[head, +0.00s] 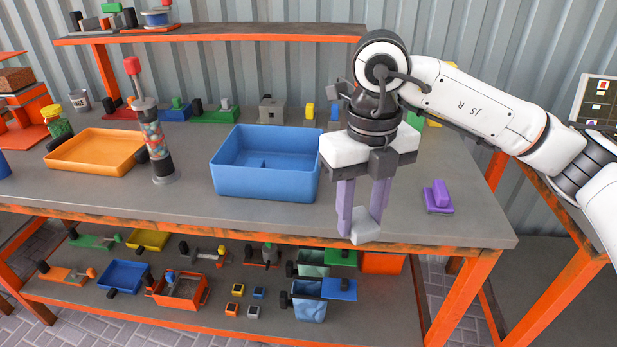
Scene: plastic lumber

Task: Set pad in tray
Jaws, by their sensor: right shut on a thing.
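My right gripper (363,212) has two purple fingers pointing down near the front edge of the table. It is shut on a light grey pad (368,234), held at the fingertips. The picture does not settle whether the pad touches the table. A deep blue tray (262,188) stands left of the gripper, and a shallow orange tray (88,167) stands farther left. My left gripper is out of view.
A dark cylinder with coloured contents and a red-topped stick (154,140) stands between the trays. A purple block with a handle (438,197) sits right of the gripper. Several small parts line the back of the table (470,215). A shelf (210,33) hangs above.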

